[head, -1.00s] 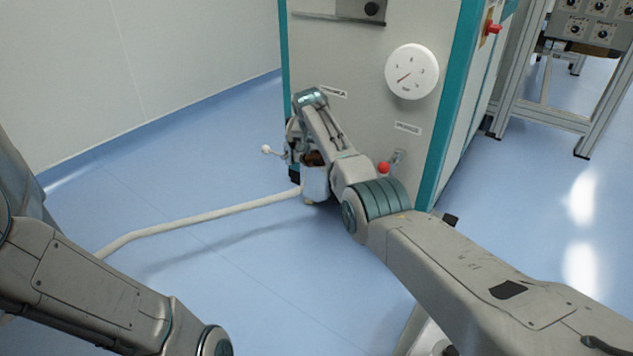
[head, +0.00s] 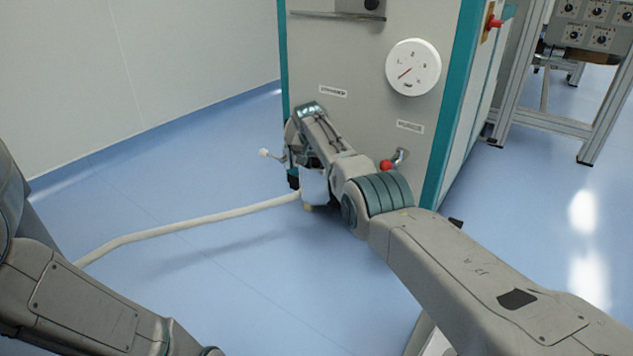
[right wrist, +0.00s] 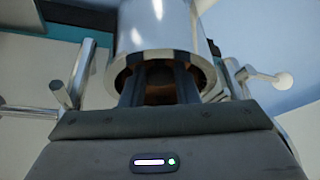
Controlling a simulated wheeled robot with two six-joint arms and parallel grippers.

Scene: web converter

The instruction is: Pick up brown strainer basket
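The brown strainer basket (right wrist: 160,88) shows as a dark brown shape inside the mouth of a shiny metal cylinder in the right wrist view. My right gripper (right wrist: 159,77) reaches into that mouth, with one dark finger on each side of the brown shape. The fingers stand apart; I cannot tell whether they press on the basket. In the head view my right arm hides the basket and most of the gripper at the machine's lower left corner. My left arm enters at the lower left; its gripper is out of frame.
The metal cylinder (right wrist: 150,28) surrounds the fingers closely. A lever with a white knob (head: 264,153) sticks out left of it. A pale hose (head: 190,225) crosses the floor. The machine cabinet (head: 340,55) carries a gauge (head: 413,67) and a red knob (head: 386,165). Open blue floor lies left.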

